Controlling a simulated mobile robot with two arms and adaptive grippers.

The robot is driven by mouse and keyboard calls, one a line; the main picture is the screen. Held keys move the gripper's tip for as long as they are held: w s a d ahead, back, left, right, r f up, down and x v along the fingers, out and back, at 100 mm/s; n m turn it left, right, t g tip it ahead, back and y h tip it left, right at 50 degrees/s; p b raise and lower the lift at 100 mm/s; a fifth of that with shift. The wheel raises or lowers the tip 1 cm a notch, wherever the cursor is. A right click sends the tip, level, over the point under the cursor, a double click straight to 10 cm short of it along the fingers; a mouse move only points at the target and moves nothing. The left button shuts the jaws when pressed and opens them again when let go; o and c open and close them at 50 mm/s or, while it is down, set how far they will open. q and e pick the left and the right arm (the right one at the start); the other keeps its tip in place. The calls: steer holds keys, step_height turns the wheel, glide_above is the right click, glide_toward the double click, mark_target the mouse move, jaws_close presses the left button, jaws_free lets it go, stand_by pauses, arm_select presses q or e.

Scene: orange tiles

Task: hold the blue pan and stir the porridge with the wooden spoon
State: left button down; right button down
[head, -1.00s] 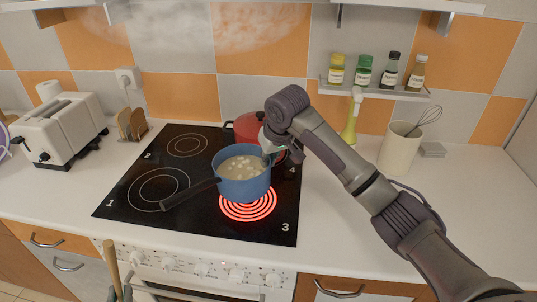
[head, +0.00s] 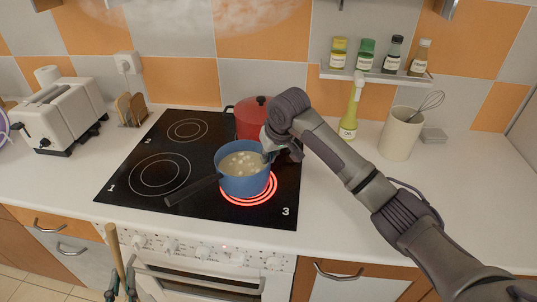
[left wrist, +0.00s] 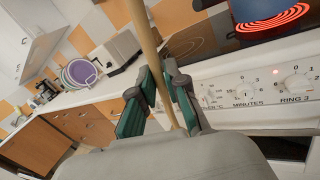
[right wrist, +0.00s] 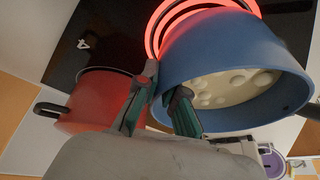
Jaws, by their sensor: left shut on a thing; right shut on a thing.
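The blue pan (head: 243,185) holds pale porridge (head: 243,164) with lighter lumps and is over the glowing front-right ring; I cannot tell whether it touches the hob. Its dark handle points to the front left. My right gripper (head: 272,146) is shut on the pan's wall at the rim, on the side away from the handle; the right wrist view shows the fingers (right wrist: 165,92) there. My left gripper (head: 122,288) is low in front of the oven, shut on the wooden spoon (head: 116,255). In the left wrist view the spoon's shaft (left wrist: 146,40) stands slightly tilted between the fingers; its lower end is hidden.
A red pot (head: 250,121) stands close behind the blue pan. The left rings of the hob (head: 135,205) are bare. A toaster (head: 60,118) stands at left, an oil bottle (head: 350,121) and a utensil pot (head: 400,135) at right. The counter's right front is clear.

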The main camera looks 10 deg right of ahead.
steer(key=shift+d+f, duration=0.1)
steer(key=shift+f, duration=0.6)
steer(key=shift+f, duration=0.35)
stand_by(1.1)
steer(key=shift+f, duration=0.15)
stand_by(1.6)
jaws_free()
stand_by(0.5)
stand_by(0.6)
steer(key=shift+r, duration=0.2)
